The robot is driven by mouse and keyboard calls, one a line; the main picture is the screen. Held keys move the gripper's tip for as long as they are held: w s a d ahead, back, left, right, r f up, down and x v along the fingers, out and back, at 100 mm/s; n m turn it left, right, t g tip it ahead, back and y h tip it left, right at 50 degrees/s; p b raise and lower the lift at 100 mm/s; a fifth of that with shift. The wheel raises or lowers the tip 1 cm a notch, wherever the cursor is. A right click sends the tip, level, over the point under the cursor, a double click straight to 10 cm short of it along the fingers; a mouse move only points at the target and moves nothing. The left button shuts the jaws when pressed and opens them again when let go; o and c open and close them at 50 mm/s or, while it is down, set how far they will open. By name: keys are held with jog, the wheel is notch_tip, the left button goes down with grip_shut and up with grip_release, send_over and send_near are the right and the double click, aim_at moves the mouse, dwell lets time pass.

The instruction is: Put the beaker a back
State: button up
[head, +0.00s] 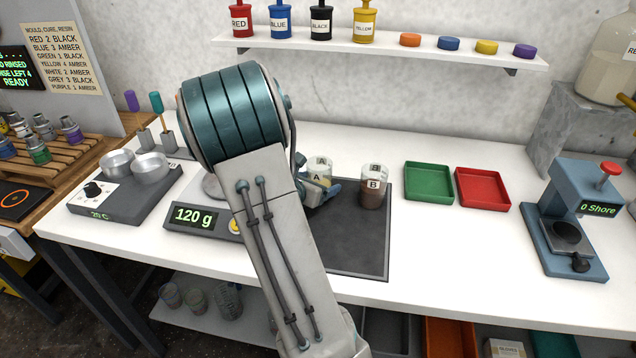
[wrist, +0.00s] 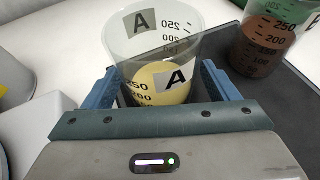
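Beaker A (head: 319,177) is a clear cup marked A with pale yellow liquid in its lower part. It stands between the two fingers of my gripper (wrist: 158,88) in the wrist view, and its wall (wrist: 150,45) appears to touch both. My gripper looks shut on it. In the head view my arm hides part of the beaker and most of my gripper. Whether the base rests on a surface is hidden. Beaker B (head: 373,187), with brown contents, stands to the right on the dark mat (head: 360,245); it also shows in the wrist view (wrist: 262,45).
A scale (head: 196,217) reading 120 g is left of my arm, its pan partly hidden. A hot plate (head: 112,202) with metal cups is further left. A green tray (head: 429,199) and a red tray (head: 482,206) lie right of the mat. A hardness tester (head: 565,235) stands far right.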

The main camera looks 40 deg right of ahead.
jog(key=shift+r, duration=0.2)
jog(key=shift+a+r, duration=0.15)
jog(key=shift+a, duration=0.2)
jog(key=v, duration=1.1)
jog(key=shift+s+r+p, duration=0.1)
jog(key=shift+s+p, duration=0.1)
jog(key=shift+p, duration=0.1)
jog(key=s+a+r+m+g+y, duration=0.1)
jog(key=s+a+m+g+y, duration=0.15)
jog(key=s+m, duration=0.5)
jog(key=s+a+r+m+y, duration=0.2)
jog(key=s+a+m+y, duration=0.2)
jog(key=a+m, duration=0.3)
jog(key=s+a+r+m+t+y, duration=0.1)
jog(key=s+a+m+y, duration=0.3)
jog(key=a, duration=0.5)
jog(key=m+y, duration=0.2)
jog(key=m, duration=0.1)
jog(key=shift+a+r, duration=0.25)
jog(key=shift+r, duration=0.1)
jog(key=shift+y, duration=0.25)
